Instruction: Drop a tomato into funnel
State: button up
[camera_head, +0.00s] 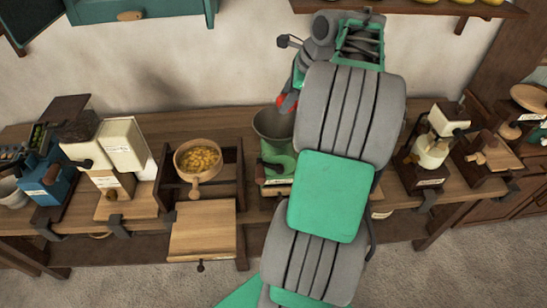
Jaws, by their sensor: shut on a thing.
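The funnel (273,125) is a wide grey cone on top of a green machine (278,160) on the wooden counter. My gripper (287,101) is shut on a red tomato (281,100), just above the funnel's right back rim. Only a small part of the tomato shows; the fingers hide the rest. I cannot tell exactly how far above the rim it is. My arm covers the area right of the funnel.
A pan of yellow food (198,160) stands left of the green machine. A cream machine (124,143) and a blue machine (50,178) are further left. Another cream machine (431,150) stands to the right. A shelf (440,8) hangs above.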

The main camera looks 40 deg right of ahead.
notch_tip(320, 180, down, 5)
jog(key=b, duration=0.3)
jog(key=shift+a, duration=0.1)
jog(key=o, duration=1.5)
jog(key=p+v, duration=0.2)
jog(key=v, duration=0.6)
jog(key=shift+a, duration=0.1)
